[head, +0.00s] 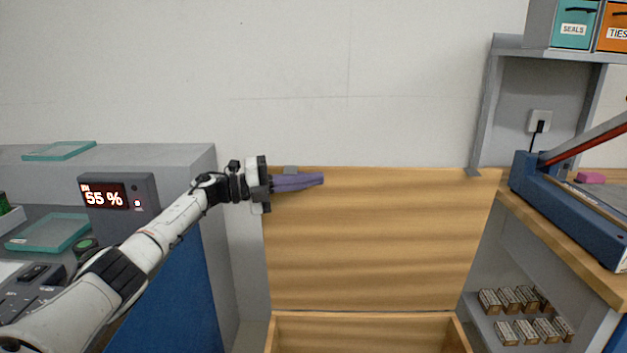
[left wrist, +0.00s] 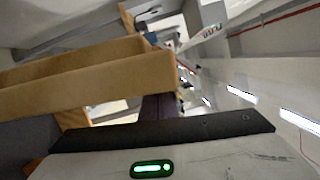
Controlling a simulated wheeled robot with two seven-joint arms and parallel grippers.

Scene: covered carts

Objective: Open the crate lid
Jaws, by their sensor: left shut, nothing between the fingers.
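The wooden crate (head: 360,318) stands at the bottom middle of the head view; only the top of its walls shows. Its wooden lid (head: 385,240) stands raised, close to upright, behind the crate opening. My left gripper (head: 318,179) is shut and empty, with its purple fingers in front of the lid's upper left corner. I cannot tell whether the fingers touch the lid. In the left wrist view the purple fingers (left wrist: 157,107) show in part beside wooden boards (left wrist: 80,80). My right gripper is in neither view.
A grey unit with a display (head: 105,195) reading 55 % stands at left, with glass-like plates (head: 58,151) near it. A blue lever tool (head: 570,205) sits on a wooden bench at right. Small boxes (head: 520,300) fill a lower shelf. A pale wall is behind.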

